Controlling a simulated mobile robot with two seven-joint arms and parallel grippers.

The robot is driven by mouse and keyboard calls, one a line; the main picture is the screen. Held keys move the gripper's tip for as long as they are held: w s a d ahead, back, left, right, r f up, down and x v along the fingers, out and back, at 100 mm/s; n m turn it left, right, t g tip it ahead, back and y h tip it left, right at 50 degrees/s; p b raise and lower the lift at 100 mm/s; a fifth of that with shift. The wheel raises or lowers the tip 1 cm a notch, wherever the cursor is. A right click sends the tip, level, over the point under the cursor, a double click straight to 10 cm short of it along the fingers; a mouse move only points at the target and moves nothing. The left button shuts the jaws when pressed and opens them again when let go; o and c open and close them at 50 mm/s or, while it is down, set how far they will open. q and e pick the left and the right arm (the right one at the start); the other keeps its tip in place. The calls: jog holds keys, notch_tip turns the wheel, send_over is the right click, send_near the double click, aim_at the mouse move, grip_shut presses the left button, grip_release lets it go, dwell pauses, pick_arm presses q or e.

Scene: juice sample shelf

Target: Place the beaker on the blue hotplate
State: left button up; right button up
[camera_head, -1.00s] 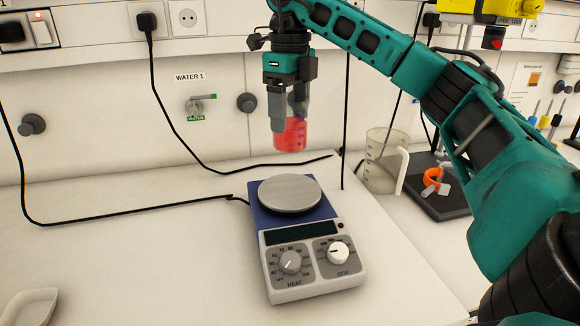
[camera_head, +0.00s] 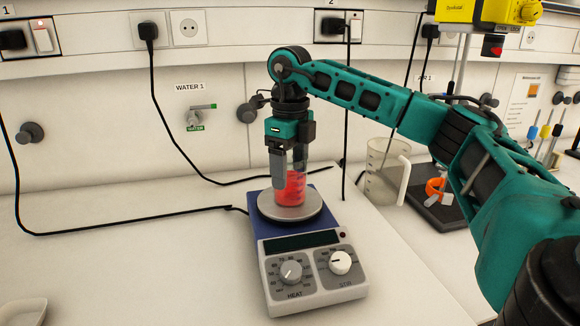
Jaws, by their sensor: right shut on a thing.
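The beaker (camera_head: 291,190), holding red liquid, is upright over the round metal plate of the blue hotplate (camera_head: 327,215). Its base appears to touch the plate, though a very small gap cannot be ruled out. My right gripper (camera_head: 289,180) points straight down and is shut on the beaker, its grey fingers hiding part of the beaker's sides. The hotplate's front has a dark display and two knobs, marked HEAT and STIR. My left gripper is not in view.
A clear jug (camera_head: 385,172) with a handle stands right of the hotplate, near a dark stand base (camera_head: 440,210) with an orange item. Black cables run along the wall and bench. A white dish (camera_head: 22,311) lies at the lower left.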

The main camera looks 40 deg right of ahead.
jog(key=shift+f, duration=0.1)
jog(key=o, duration=1.2)
jog(key=shift+o, duration=0.2)
notch_tip(320, 180, up, 12)
jog(key=p, duration=0.3)
jog(key=shift+p, duration=0.3)
